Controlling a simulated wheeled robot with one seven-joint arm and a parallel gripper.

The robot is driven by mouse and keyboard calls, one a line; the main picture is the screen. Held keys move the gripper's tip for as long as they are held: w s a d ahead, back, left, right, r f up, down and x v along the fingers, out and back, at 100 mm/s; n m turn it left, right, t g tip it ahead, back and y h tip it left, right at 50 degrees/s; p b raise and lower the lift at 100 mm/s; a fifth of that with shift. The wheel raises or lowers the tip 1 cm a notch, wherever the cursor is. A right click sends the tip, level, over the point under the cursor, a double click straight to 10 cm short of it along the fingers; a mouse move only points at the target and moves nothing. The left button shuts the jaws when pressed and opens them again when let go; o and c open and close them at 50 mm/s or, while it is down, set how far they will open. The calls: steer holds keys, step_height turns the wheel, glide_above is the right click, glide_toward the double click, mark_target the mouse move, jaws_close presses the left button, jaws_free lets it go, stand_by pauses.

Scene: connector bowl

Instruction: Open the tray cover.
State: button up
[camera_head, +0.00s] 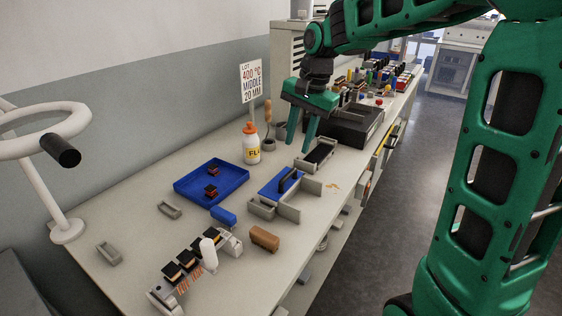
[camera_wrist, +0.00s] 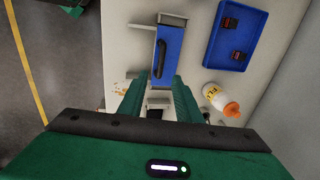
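The blue tray cover (camera_head: 272,190) has a black bar handle (camera_head: 288,180) and lies on a grey tray (camera_head: 291,213) on the bench. In the wrist view the cover (camera_wrist: 174,38) is ahead of the fingertips, its handle (camera_wrist: 161,57) running lengthwise. My gripper (camera_head: 299,150) is open and empty, pointing down above the bench, behind the cover in the head view. In the wrist view my gripper (camera_wrist: 161,76) has its two green fingers apart, their tips near the cover's near end. The fingers do not appear to touch the handle. The tray's inside is largely hidden.
A small grey box with a dark inside (camera_head: 319,153) stands close behind the cover. A blue tray (camera_head: 211,195) with small parts, a glue bottle (camera_head: 251,145) and a brown block (camera_head: 264,238) are nearby. A dark bin (camera_head: 352,128) stands beyond my gripper. The bench's right edge is close.

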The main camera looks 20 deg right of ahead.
mark_target(289, 173)
steer(key=f, duration=0.3)
steer(key=w+a+f, duration=0.1)
steer(key=f, duration=0.3)
steer(key=w+f, duration=0.1)
steer(key=f, duration=0.2)
steer(key=shift+a+f, duration=0.15)
steer(key=shift+f, duration=0.15)
jaws_close()
